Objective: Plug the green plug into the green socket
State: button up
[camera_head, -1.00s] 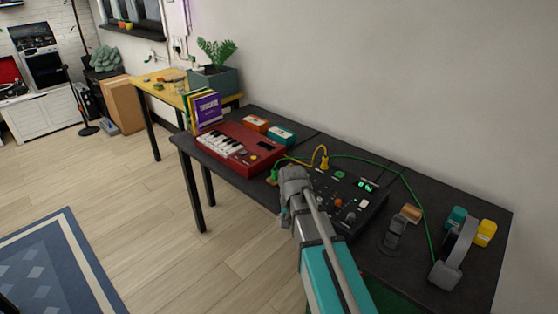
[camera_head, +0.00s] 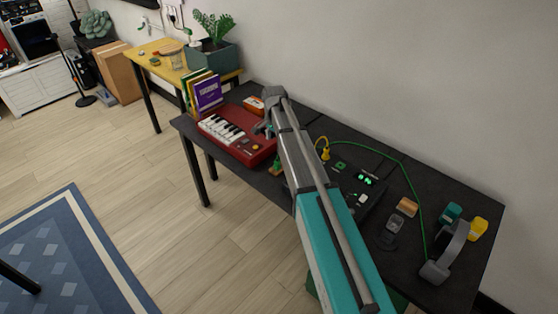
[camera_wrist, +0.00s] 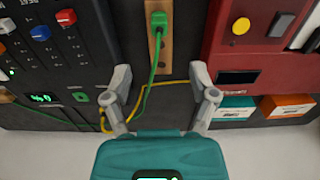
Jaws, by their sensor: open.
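The green plug (camera_wrist: 158,23) stands on a narrow wooden block (camera_wrist: 150,55) between the mixer and the red keyboard in the wrist view. Its green cable runs back between my fingers. In the head view the plug (camera_head: 278,167) shows small, left of my arm. The green socket (camera_wrist: 80,97) looks like a green square on the mixer's edge, left of my fingers; it also shows in the head view (camera_head: 340,165). My gripper (camera_wrist: 160,75) is open and empty, the plug lying beyond its fingertips. In the head view my gripper (camera_head: 266,128) is over the keyboard's right side.
A red keyboard (camera_head: 222,130) and a dark mixer (camera_wrist: 50,60) flank the block. A yellow plug (camera_head: 324,150) with a yellow cable stands behind the mixer. Teal (camera_wrist: 232,109) and orange boxes (camera_wrist: 286,106) stand by the keyboard.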

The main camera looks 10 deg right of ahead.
aim_at(277, 160)
jog(key=shift+d+f, duration=0.1)
jog(key=shift+d, duration=0.15)
jog(key=shift+f, duration=0.1)
notch_tip(277, 160, down, 8)
jog(key=b, duration=0.8)
jog(key=shift+d+f+b, duration=0.1)
jog(key=shift+f+b, duration=0.1)
jog(key=shift+b, duration=0.15)
jog(key=shift+w+f, duration=0.1)
jog(key=shift+f, duration=0.05)
notch_tip(277, 160, down, 5)
jog(key=b, duration=0.5)
jog(key=shift+w+d, duration=0.1)
dwell(0.7)
grip_shut()
